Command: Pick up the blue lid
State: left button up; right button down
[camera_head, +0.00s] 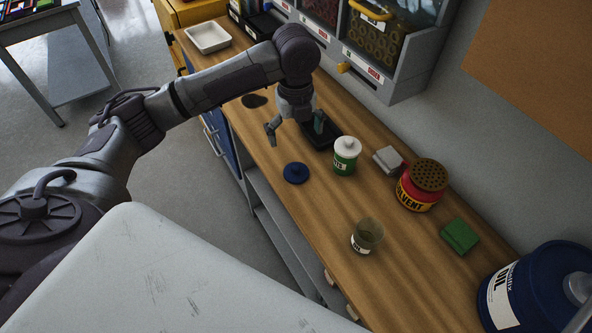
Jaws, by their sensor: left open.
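The blue lid (296,174) is a small dark blue disc with a knob on top. It lies on the wooden workbench (300,222) near its front edge. My left gripper (295,133) is open above the bench, up and back from the lid in the picture. One finger hangs to the left of the black tray and the other shows over the tray. The gripper appears apart from the lid, and nothing shows in its jaws. My right gripper is not in view.
A black tray (322,136) sits beside the gripper. A white-lidded green jar (345,158) stands right of the lid.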

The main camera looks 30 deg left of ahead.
pick_arm(q)
jog(key=p, duration=0.1)
send_over(296, 167)
jog(key=f, duration=0.8)
jog(key=shift+s+d+f, duration=0.1)
jog(key=shift+s+f, duration=0.05)
jog(key=shift+s, duration=0.05)
jog(key=shift+w+f+p, duration=0.2)
jog(key=shift+f+p, duration=0.75)
jog(key=shift+f, duration=1.75)
jog(key=c, duration=0.9)
jog(key=shift+r, duration=0.1)
